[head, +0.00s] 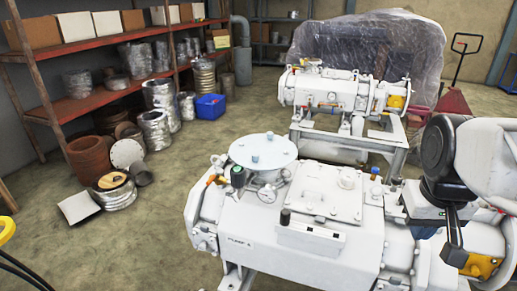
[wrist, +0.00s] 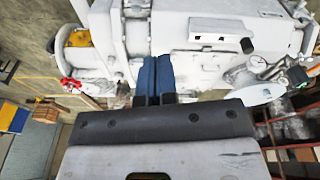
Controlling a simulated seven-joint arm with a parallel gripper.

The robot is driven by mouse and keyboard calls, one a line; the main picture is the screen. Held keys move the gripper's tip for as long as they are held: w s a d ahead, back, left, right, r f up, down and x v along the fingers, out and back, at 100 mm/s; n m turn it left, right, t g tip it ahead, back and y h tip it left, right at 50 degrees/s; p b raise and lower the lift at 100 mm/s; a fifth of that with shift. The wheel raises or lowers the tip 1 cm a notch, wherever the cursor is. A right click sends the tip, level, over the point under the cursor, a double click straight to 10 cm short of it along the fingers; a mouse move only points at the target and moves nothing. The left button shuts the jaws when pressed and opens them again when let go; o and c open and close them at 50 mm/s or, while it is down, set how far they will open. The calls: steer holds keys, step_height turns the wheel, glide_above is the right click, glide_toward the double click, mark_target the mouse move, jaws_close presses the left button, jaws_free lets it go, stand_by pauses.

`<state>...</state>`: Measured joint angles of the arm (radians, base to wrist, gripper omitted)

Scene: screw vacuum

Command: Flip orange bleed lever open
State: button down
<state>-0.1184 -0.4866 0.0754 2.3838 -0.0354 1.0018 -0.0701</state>
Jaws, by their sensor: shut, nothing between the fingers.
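The white pump (head: 270,235) labelled "PUMP" stands in the foreground of the head view. A small orange lever-like part (head: 222,180) shows at its left end, beside a dark knob and gauge. I cannot tell surely whether it is the bleed lever. My gripper (head: 454,250) is at the pump's right end. In the wrist view, my gripper's blue fingers (wrist: 156,62) are together and empty, in front of the pump body (wrist: 200,65). A red handle (wrist: 70,84) lies left of them.
A round grey lid (head: 263,150) and a dark-topped post (head: 285,217) rise from the pump. A second pump (head: 325,88) on a frame stands behind. Shelves (head: 100,50) and ducting line the left wall. The floor (head: 130,240) left of the pump is mostly clear.

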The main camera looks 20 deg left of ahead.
steer(key=w+a+r+n+g, duration=0.1)
steer(key=w+a+r+n, duration=0.25)
steer(key=w+a, duration=0.85)
steer(key=n+g+h, duration=0.1)
steer(key=n+h, duration=0.1)
steer(key=n, duration=0.7)
glide_above(213, 178)
steer(key=w+d, duration=0.1)
steer(key=d, duration=0.7)
step_height(213, 178, down, 4)
steer(key=s+a+f+n, duration=0.1)
steer(key=a+f, duration=0.2)
steer(key=a, duration=0.6)
steer(key=s+a+f+n+h, duration=0.1)
steer(key=a+f+n, duration=0.1)
steer(key=a, duration=0.7)
steer(key=shift+s+f, duration=0.25)
steer(key=shift+f, duration=0.5)
steer(key=shift+f, duration=0.1)
steer(key=d+f, duration=0.6)
steer(key=f, duration=0.4)
steer(key=shift+d, duration=0.4)
